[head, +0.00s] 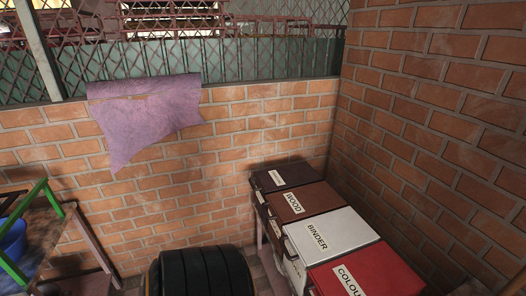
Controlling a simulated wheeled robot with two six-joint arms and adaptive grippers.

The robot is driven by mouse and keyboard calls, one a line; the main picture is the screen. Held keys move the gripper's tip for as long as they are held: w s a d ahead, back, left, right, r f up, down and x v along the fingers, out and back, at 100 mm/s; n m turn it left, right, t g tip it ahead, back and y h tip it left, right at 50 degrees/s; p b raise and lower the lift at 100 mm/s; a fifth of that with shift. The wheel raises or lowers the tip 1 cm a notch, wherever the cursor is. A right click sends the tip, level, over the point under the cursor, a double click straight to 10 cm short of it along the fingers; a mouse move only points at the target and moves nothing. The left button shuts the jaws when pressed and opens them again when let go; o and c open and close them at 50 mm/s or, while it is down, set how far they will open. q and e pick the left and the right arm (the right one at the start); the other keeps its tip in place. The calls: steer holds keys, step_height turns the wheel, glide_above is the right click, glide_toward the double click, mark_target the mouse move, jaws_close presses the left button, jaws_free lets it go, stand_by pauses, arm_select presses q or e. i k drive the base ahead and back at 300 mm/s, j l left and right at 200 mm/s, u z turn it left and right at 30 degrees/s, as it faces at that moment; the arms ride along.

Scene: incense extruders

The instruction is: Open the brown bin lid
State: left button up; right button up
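The brown bin's lid (318,197) is down flat, in the row of bins at the lower right of the head view. It carries a white label reading "WOOD". It lies between a darker, nearly black-brown lid (298,173) behind it and a white lid (345,228) labelled "BINDER" in front. The label on the darkest lid is too small to read. Neither of my grippers is in view.
A red lid (385,268) whose label starts "COLOU" is nearest. Brick walls stand behind and right of the bins. A black ribbed, tyre-like object (205,272) stands left of them. A table with a green frame (42,190) and blue bucket (12,240) is far left.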

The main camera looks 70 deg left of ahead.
mark_target(290, 205)
steer(key=u, duration=2.05)
